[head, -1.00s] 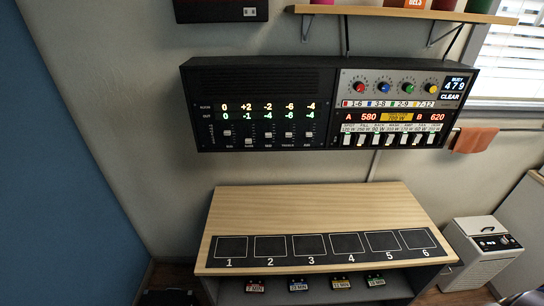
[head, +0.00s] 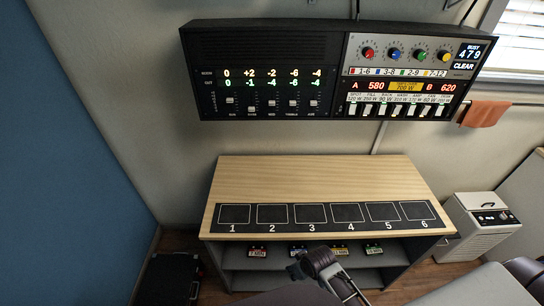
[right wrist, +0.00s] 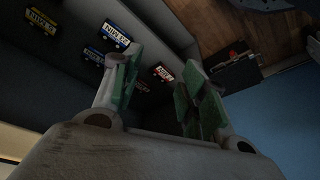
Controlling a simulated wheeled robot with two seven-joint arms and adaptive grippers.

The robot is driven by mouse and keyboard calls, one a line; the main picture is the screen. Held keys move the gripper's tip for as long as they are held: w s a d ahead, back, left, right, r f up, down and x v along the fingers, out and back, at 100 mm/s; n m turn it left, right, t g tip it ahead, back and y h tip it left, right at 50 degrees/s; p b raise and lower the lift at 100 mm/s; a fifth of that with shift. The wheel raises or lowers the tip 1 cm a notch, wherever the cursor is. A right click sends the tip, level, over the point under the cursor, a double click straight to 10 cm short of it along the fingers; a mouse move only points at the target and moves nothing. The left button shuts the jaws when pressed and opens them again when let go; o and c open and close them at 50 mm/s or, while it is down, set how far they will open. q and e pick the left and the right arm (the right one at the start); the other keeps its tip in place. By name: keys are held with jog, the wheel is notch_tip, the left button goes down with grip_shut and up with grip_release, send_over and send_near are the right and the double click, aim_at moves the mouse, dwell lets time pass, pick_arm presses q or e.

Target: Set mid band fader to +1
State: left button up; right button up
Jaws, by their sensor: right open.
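The black fader panel (head: 262,70) hangs on the wall, left half of the long unit, in the head view. Its mid band fader (head: 271,103) is the third of several in a row. The green lower readout above it shows -4, and the upper one -2. My right gripper (head: 303,264) is low in the head view, in front of the table, well below the panel and apart from it. In the right wrist view its green-padded fingers (right wrist: 163,78) stand apart with nothing held between them. My left gripper is out of view.
A wooden table (head: 320,177) with a numbered black strip stands below the panel. Its lower shelf holds several small labelled blocks (head: 340,250). A knob and switch unit (head: 410,52) adjoins the panel on the right. A white cooler (head: 478,228) stands right of the table.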

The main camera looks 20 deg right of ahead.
jog(key=w+a+r+n+t+y, duration=0.2)
jog(key=w+a+r+t+y, duration=0.25)
jog(key=r, duration=0.95)
jog(key=w+a+r+n+t+y, duration=0.3)
jog(key=w+a+r, duration=0.25)
jog(key=r, duration=0.95)
jog(key=w+a+r+n+t+y, duration=0.2)
jog(key=w+a+r+t+y, duration=0.3)
jog(key=r, duration=0.9)
jog(key=w+d+r+m+t+h, duration=0.4)
jog(key=d+r+m+t+h, duration=0.35)
jog(key=r+h, duration=0.35)
jog(key=w+d+f+m+g+h, duration=0.5)
jog(key=f+g+h, duration=0.1)
jog(key=f+h, duration=0.1)
jog(key=shift+w+f, duration=0.4)
jog(key=shift+f, duration=0.3)
jog(key=shift+w+h, duration=0.1)
jog(key=shift+h, duration=0.15)
